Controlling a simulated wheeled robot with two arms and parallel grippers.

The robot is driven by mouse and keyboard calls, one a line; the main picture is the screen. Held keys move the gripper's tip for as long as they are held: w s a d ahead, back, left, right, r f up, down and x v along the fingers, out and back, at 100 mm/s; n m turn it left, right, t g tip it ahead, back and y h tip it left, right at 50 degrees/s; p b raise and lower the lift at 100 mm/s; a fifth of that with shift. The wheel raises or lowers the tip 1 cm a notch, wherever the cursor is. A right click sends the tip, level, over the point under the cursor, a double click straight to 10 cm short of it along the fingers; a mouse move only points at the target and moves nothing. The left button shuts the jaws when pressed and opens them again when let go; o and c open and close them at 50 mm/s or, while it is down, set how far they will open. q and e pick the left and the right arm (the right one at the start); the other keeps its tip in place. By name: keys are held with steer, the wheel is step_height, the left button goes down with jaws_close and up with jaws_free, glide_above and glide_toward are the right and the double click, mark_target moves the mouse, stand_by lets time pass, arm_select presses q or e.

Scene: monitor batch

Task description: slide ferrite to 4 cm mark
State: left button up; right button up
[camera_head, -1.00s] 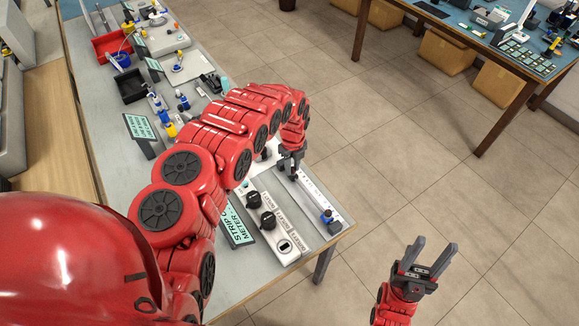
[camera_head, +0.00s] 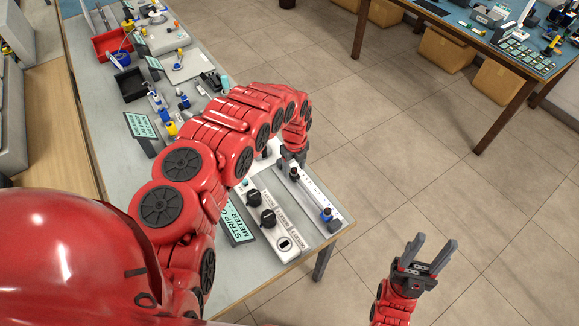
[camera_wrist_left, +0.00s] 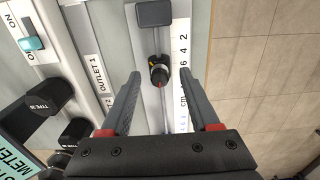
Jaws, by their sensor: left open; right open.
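The ferrite, a short dark cylinder (camera_wrist_left: 159,73), sits on a thin cable along a pale rail in the left wrist view. A white scale (camera_wrist_left: 183,88) marked in cm runs beside it, with 2, 4 and 6 readable. The ferrite lies roughly level with the 6; its exact reading is unclear. My left gripper (camera_head: 291,160) is over the rail in the head view. In the wrist view its open fingers lie on either side of the ferrite, with visible gaps. My right gripper (camera_head: 435,242) is open and empty, off the table at lower right.
A dark block (camera_wrist_left: 154,13) stands at the rail's upper end. An outlet strip with black knobs (camera_head: 267,219) and a meter display (camera_head: 238,226) lie left of the rail. Red (camera_head: 112,43) and black (camera_head: 131,85) bins stand farther back. Floor is open to the right.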

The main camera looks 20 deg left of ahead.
mark_target(294, 170)
arm_select(q)
steer(key=shift+r, duration=0.1)
steer(key=shift+r+p, duration=2.05)
steer(key=shift+r, duration=0.4)
steer(key=shift+f, duration=0.1)
